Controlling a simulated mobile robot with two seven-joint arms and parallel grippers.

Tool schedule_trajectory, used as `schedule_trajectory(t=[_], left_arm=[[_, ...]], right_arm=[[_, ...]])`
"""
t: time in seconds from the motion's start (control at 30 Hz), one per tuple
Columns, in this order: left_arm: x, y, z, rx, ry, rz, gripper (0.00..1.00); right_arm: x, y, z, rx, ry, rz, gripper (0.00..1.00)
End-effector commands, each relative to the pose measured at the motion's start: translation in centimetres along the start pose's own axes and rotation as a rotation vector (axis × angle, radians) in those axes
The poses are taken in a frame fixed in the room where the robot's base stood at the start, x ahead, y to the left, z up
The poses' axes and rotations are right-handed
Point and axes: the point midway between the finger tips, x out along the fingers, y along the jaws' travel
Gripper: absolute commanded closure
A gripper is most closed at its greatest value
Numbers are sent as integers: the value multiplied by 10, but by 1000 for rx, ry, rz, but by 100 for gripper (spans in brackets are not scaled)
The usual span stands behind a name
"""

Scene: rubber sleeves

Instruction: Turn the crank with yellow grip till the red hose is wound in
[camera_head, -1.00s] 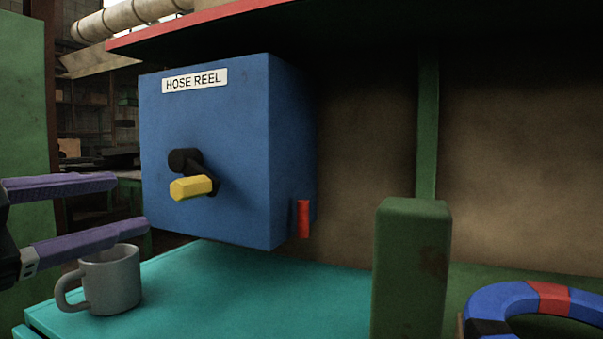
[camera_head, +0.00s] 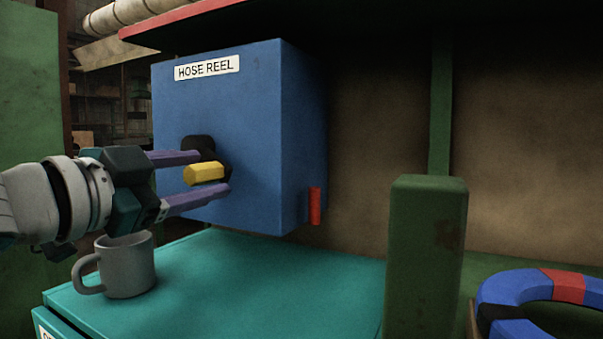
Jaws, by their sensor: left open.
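A blue box labelled HOSE REEL (camera_head: 225,110) hangs above a teal surface. Its black crank (camera_head: 202,146) is on the front face and carries a yellow grip (camera_head: 204,174) that sticks out toward me. A short red hose end (camera_head: 315,206) shows at the box's right side; the rest of the hose is hidden. My left gripper (camera_head: 213,174) is open, with one purple finger above the yellow grip and the other below it. I cannot tell whether either finger touches the grip. My right gripper is not in view.
A grey mug (camera_head: 130,268) stands on the teal surface (camera_head: 270,290), below my left gripper. A green post (camera_head: 425,260) stands to the right. A blue, red and black ring (camera_head: 505,292) lies at the lower right. A red-edged shelf overhangs the box.

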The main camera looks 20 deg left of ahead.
Motion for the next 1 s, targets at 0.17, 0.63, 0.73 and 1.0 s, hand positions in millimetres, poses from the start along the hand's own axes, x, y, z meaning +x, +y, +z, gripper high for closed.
schedule_trajectory(t=[0.17, 0.63, 0.73, 1.0], left_arm=[[1, 0, 0, 0, 0, 1, 35], [1, 0, 0, 0, 0, 0, 75], [1, 0, 0, 0, 0, 0, 86], [1, 0, 0, 0, 0, 0, 100]], right_arm=[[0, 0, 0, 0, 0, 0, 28], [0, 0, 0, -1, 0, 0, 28], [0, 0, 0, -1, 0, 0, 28], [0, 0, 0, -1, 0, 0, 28]])
